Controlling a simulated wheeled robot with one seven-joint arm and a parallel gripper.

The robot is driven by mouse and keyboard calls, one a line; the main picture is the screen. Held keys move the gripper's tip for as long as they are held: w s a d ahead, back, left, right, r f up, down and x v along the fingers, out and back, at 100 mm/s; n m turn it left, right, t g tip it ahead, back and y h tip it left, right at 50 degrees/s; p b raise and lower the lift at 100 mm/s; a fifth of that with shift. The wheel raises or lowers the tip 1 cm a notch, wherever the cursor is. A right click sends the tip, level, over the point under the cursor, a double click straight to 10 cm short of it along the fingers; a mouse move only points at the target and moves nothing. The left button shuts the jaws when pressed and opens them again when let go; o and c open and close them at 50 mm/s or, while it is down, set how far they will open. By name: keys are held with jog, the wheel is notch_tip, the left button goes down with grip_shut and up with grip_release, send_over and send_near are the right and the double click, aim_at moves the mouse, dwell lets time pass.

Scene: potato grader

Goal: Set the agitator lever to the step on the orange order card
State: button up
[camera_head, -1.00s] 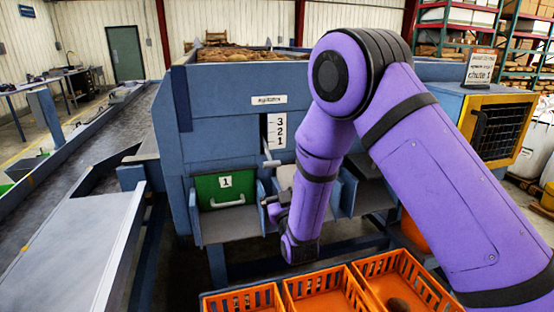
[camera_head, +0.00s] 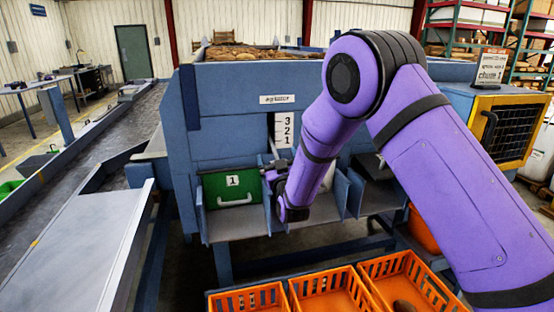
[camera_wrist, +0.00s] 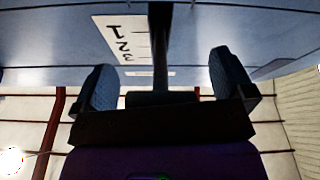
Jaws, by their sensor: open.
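The agitator lever (camera_head: 273,149) stands beside a white scale (camera_head: 284,131) marked 3, 2, 1 from top down. Its visible part is low, near the 1, but the exact step is unclear. My gripper (camera_head: 271,174) is just below it, partly hidden by my wrist. In the wrist view, the open gripper (camera_wrist: 163,82) has its fingers apart on either side of a dark bar, which looks like the lever (camera_wrist: 160,45); neither finger visibly touches it. The scale (camera_wrist: 122,40) appears upside down there. The order card (camera_head: 490,67) reads "chute 1" in large letters; its smaller lines are blurred.
A green door (camera_head: 233,187) marked 1 is left of my gripper, above a blue chute. Several orange crates (camera_head: 247,300) stand below. A yellow-framed cabinet (camera_head: 503,130) bears the card. My purple arm hides part of the grader's front.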

jog(key=c, duration=1.2)
jog(key=shift+s+d+r+g, duration=0.15)
jog(key=shift+r+g, duration=0.15)
jog(key=shift+r, duration=0.2)
jog(key=shift+s+a+r+g, duration=0.15)
jog(key=shift+r+g, duration=0.15)
jog(key=shift+r, duration=0.2)
jog(key=shift+c, duration=0.2)
notch_tip(320, 180, up, 7)
jog(key=g, duration=0.2)
jog(key=g+h, duration=0.1)
jog(key=g, duration=0.1)
jog(key=shift+s+d+h, duration=0.1)
jog(key=shift+h, duration=0.2)
jog(key=shift+w+r, duration=0.25)
jog(key=shift+r, duration=0.55)
jog(key=shift+w+r, duration=0.2)
jog(key=shift+r, duration=0.6)
jog(key=o, duration=1.2)
jog(key=shift+o, duration=0.2)
